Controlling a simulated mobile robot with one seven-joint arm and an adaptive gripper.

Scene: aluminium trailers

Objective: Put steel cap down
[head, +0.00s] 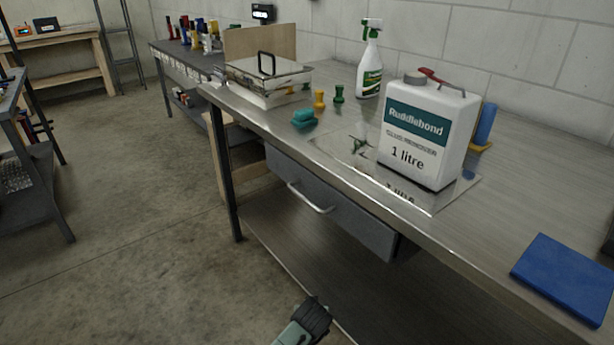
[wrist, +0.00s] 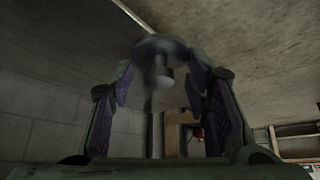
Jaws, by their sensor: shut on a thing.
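The steel cap (wrist: 160,55) is in the wrist view, a grey round disc with a narrower stem below it. My gripper (wrist: 165,72) is shut on it, with one finger on either side of the cap. The wrist view is dark and blurred, so the exact contact is hard to see. In the head view, a dark and green end part of my arm shows at the bottom edge, in front of the bench and below its top. I cannot make out the cap there.
A drawer (head: 330,205) is below.

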